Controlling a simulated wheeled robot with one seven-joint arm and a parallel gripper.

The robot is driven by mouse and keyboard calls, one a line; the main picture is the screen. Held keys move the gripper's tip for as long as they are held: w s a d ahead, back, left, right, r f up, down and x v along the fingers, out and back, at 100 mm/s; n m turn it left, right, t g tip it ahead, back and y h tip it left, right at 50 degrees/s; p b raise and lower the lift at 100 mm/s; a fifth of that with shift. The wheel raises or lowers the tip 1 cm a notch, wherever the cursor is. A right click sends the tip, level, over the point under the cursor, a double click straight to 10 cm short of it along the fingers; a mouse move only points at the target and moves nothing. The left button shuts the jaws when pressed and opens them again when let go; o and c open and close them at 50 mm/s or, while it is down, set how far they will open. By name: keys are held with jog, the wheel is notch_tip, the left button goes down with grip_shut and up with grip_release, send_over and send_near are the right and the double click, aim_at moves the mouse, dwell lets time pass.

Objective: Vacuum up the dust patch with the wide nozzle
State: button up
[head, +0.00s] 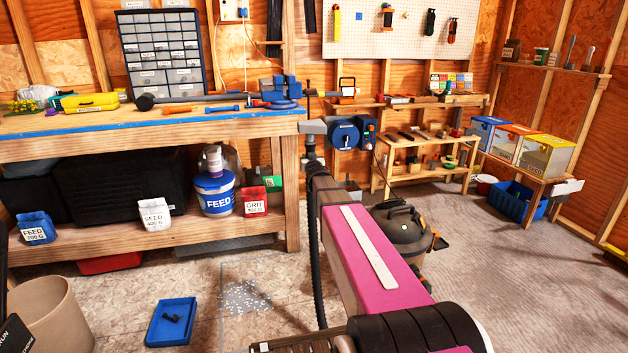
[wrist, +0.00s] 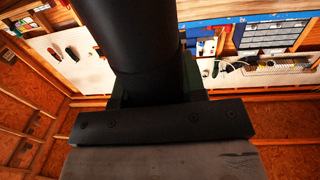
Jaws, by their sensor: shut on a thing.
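The dust patch (head: 246,297) is a scatter of pale flecks on the floor in front of the workbench, left of my arm. My gripper (wrist: 155,92) is shut on a thick dark tube (wrist: 127,38), which runs up out of the wrist view. Its far end and any nozzle on it are hidden from me. In the head view a black hose (head: 315,250) hangs beside my pink arm down to the floor, right of the dust. The vacuum (head: 402,232), dark with a tan band, stands behind my arm. A blue tray (head: 160,335) left of the dust holds a small black piece (head: 172,318).
The workbench (head: 150,240) spans the left, with buckets and bins on its lower shelf. A beige bin (head: 50,315) stands at the front left. A low shelf unit (head: 425,175) and a blue crate (head: 520,203) are at the back right. Floor on the right is clear.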

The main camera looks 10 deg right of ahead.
jog(key=s+a+r, duration=0.3)
jog(key=r, duration=0.7)
jog(key=shift+s+r, duration=0.4)
jog(key=shift+s+a+r, duration=0.2)
jog(key=shift+r, duration=0.15)
